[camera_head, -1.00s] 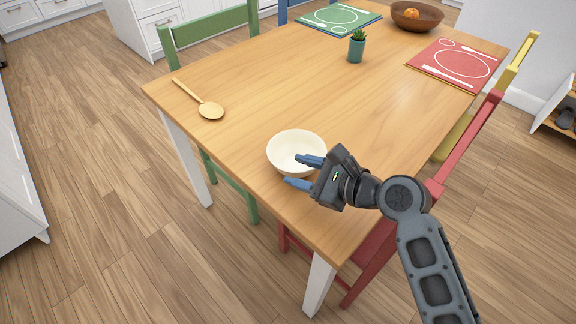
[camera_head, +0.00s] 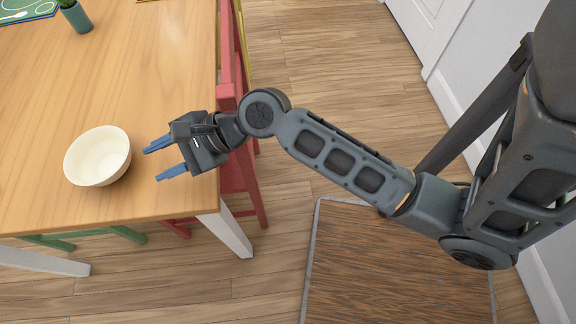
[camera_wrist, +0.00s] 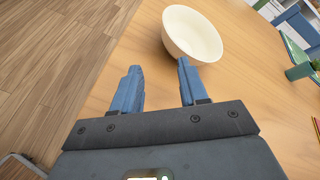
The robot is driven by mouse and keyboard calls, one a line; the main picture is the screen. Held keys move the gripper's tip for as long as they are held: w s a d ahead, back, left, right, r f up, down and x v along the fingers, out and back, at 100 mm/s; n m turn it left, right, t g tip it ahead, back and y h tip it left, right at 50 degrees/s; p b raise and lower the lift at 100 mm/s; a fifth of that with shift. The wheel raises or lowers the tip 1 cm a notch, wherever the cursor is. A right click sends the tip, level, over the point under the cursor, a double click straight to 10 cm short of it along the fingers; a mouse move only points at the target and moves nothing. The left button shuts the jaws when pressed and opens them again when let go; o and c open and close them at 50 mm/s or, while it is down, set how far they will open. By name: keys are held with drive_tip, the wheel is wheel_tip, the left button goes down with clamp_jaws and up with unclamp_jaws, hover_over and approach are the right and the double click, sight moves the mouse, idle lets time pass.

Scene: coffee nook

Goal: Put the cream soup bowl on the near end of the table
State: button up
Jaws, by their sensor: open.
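The cream soup bowl (camera_head: 98,156) stands upright on the near end of the wooden table (camera_head: 150,95), and it looks empty. It also shows in the wrist view (camera_wrist: 192,34), just beyond my fingers. My gripper (camera_head: 160,162) is open and empty, to the right of the bowl and apart from it, over the table near its corner. In the wrist view my two blue fingers (camera_wrist: 157,82) are spread with bare table and floor between and beyond them.
A potted plant (camera_head: 76,16) and a green placemat (camera_head: 26,10) are farther back on the table. A red chair (camera_head: 238,150) stands at the table's right side. A brown mat (camera_head: 395,265) lies on the floor, with open floor around it.

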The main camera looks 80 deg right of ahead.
drive_tip(key=s+f+n, duration=0.1)
drive_tip(key=s, duration=0.1)
drive_tip(key=s+n+h, duration=0.1)
drive_tip(key=s, duration=0.1)
drive_tip(key=s+f+n+h, duration=0.1)
drive_tip(key=s, duration=0.1)
drive_tip(key=shift+s+f+n, duration=0.2)
drive_tip(key=shift+f+n, duration=0.15)
drive_tip(key=shift+n, duration=0.05)
drive_tip(key=s+a+r+n+t+h, duration=0.1)
drive_tip(key=s+r+n, duration=0.4)
drive_tip(key=s+n, duration=0.5)
drive_tip(key=s+a+r+n+t+h, duration=0.1)
drive_tip(key=s+r+n, duration=0.4)
drive_tip(key=s+n, duration=0.4)
drive_tip(key=shift+s+a+n+h, duration=0.3)
drive_tip(key=shift+s+a+n, duration=0.1)
drive_tip(key=shift+n, duration=0.5)
